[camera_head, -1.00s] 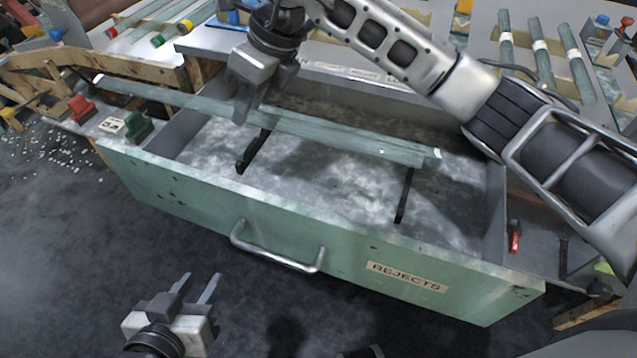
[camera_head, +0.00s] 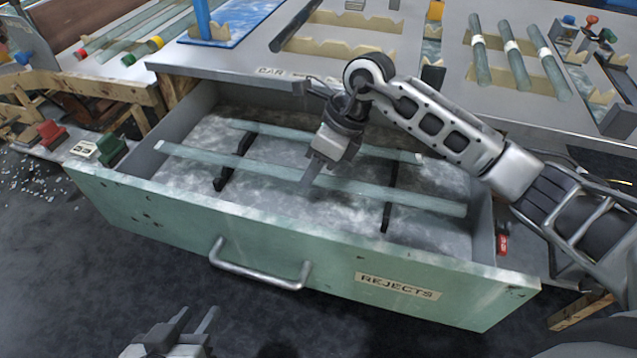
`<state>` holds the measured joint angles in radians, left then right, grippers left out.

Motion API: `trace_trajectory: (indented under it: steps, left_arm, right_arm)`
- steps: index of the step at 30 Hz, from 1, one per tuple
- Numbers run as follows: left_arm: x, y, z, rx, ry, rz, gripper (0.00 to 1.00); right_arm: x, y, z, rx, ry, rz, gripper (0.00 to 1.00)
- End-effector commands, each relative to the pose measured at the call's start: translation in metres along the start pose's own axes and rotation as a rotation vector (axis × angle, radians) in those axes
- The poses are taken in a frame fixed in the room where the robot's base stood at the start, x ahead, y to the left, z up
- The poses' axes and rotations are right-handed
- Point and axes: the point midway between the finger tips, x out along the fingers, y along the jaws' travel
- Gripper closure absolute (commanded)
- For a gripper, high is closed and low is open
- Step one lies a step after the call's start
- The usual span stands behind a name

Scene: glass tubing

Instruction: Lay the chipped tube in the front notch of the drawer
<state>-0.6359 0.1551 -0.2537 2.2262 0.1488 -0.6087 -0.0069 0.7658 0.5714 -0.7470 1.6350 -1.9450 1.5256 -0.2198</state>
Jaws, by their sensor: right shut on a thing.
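The open drawer (camera_head: 290,245) has a green front with a REJECTS label and a metal handle. Two black notched supports, left (camera_head: 233,165) and right (camera_head: 388,200), stand inside. My left gripper (camera_head: 194,320) is open and empty in front of the drawer.
Behind the drawer is a grey bench (camera_head: 225,63) with wooden notched racks, including one holding several tubes (camera_head: 515,55). Red (camera_head: 50,132) and green (camera_head: 112,150) blocks stand left of the drawer. Broken glass bits lie on the floor at far left.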

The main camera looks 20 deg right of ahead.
Motion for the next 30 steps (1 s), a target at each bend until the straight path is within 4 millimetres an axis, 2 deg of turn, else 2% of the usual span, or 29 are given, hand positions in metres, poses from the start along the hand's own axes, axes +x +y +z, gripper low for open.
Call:
trace_trajectory:
  steps: [5, 11, 22, 23, 24, 30]
  left_arm:
    - [0.003, 0.000, -0.001, 0.002, 0.004, 0.002, 0.64]
    - [0.009, 0.000, 0.006, 0.000, -0.012, 0.009, 0.64]
    - [0.012, 0.001, 0.010, -0.001, -0.022, 0.013, 0.64]
    - [0.011, 0.001, 0.009, -0.001, -0.022, 0.013, 0.64]
    - [0.011, 0.001, 0.009, -0.001, -0.022, 0.013, 0.64]
    - [0.011, 0.001, 0.009, -0.001, -0.021, 0.013, 0.64]
  right_arm:
    - [0.006, -0.005, -0.012, 0.002, 0.000, 0.000, 1.00]
    - [0.032, -0.011, -0.022, 0.001, -0.002, 0.001, 1.00]
    - [0.035, -0.012, -0.024, -0.001, -0.002, -0.001, 1.00]
    - [0.035, -0.012, -0.023, -0.001, -0.001, 0.000, 0.69]
    - [0.035, -0.012, -0.023, -0.001, -0.001, 0.000, 0.58]
    - [0.034, -0.012, -0.023, -0.001, -0.001, 0.000, 0.55]
